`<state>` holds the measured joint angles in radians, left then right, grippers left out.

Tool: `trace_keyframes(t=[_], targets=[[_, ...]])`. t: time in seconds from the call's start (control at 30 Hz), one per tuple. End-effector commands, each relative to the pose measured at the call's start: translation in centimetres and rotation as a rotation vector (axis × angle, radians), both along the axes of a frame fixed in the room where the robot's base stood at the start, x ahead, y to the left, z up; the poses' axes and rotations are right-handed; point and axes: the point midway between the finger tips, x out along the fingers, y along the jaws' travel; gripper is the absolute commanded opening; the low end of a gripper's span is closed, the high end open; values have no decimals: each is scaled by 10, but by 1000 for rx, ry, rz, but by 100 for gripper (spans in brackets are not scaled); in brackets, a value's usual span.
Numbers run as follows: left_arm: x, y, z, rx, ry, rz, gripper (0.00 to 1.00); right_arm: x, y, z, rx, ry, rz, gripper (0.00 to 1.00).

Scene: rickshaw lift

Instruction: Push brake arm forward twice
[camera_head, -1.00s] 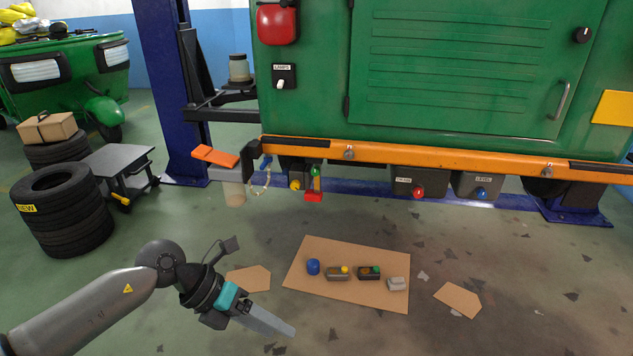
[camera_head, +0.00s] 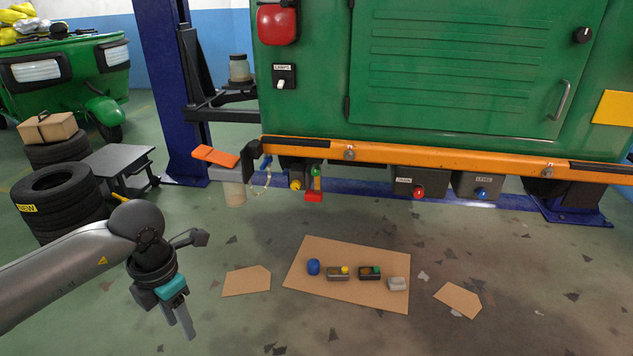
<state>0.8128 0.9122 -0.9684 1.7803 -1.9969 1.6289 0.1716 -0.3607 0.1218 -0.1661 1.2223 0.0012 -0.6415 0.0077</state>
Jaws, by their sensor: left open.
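My left gripper (camera_head: 181,327) points down over the floor at the lower left, with its two thin fingers a little apart and nothing between them. The green rickshaw (camera_head: 455,75) fills the upper right, with an orange bumper (camera_head: 440,158) along its lower edge. Under the bumper hangs a small lever part with a green upper piece and a red foot (camera_head: 314,195). An orange flat piece (camera_head: 215,156) sits on a grey bracket left of it. No label shows which of these is the brake arm. The gripper is below and left of both, touching neither. My right gripper is not in view.
A cardboard sheet (camera_head: 347,294) with several small parts lies on the floor. Boxes with a red knob (camera_head: 418,192) and a blue knob (camera_head: 481,193) hang under the bumper. Stacked tyres (camera_head: 60,195) and a grey cart (camera_head: 118,160) stand left. A blue lift post (camera_head: 160,80) stands behind.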

Motion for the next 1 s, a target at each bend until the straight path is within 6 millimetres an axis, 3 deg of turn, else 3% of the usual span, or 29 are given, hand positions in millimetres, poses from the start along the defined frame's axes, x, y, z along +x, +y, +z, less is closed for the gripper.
trace_keyframes(t=[0.03, 0.4, 1.0], targets=[[0, 0, 0, -1, 1, 0, 40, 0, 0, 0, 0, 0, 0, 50], [0, 0, 0, -1, 1, 0, 0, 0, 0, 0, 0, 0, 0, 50], [0, 0, 0, -1, 0, 0, 0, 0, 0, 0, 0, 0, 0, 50]])
